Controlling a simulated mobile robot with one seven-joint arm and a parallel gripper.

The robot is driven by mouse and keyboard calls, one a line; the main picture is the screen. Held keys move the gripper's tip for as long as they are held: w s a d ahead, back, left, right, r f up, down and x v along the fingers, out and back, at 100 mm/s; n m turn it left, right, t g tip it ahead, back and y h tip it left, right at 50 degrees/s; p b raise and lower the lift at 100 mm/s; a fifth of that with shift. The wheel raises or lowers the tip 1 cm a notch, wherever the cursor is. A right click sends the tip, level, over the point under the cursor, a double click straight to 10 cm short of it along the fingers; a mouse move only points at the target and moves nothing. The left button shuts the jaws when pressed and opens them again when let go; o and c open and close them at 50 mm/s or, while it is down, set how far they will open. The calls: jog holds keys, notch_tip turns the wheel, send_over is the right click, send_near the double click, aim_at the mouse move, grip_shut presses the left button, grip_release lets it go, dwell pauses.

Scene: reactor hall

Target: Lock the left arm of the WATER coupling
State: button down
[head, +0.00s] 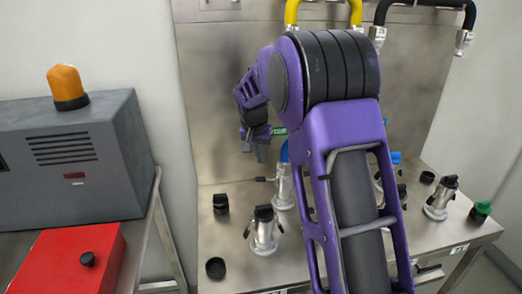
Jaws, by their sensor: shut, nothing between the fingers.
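My gripper (256,148) is shut and empty. It points down above the steel bench, near the back panel. Below and right of it stands a silver coupling (284,188) with a dark lever (264,179) sticking out to the left and a blue part (284,151) at its top. My arm hides part of its right side. No readable label shows which coupling is WATER. Another silver coupling (263,236) with a black top and dark side levers stands nearer the front. A third silver coupling (440,200) stands at the right.
Black caps (220,204) (215,268) sit on the bench (232,235) at the left. A green-topped cap (481,211) is at the right edge. Yellow (291,14) and black (380,14) hoses hang above. A grey box (75,160) with an orange beacon stands left. My arm hides the bench's middle.

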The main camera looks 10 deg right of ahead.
aim_at(260, 179)
jog(key=shift+s+f+b, duration=0.15)
jog(key=shift+f+b, duration=0.35)
jog(key=shift+f, duration=0.25)
jog(key=shift+a+f+b, duration=0.1)
jog(key=shift+f+b, duration=2.15)
jog(key=shift+f, duration=1.25)
jog(key=shift+f+b, duration=0.6)
jog(key=shift+f, duration=0.25)
jog(key=shift+d+f, duration=0.35)
jog(key=shift+f, duration=0.1)
jog(key=shift+a+r, duration=0.55)
jog(key=shift+r, duration=0.1)
jog(key=shift+r+p, duration=2.15)
jog(key=shift+r, duration=0.8)
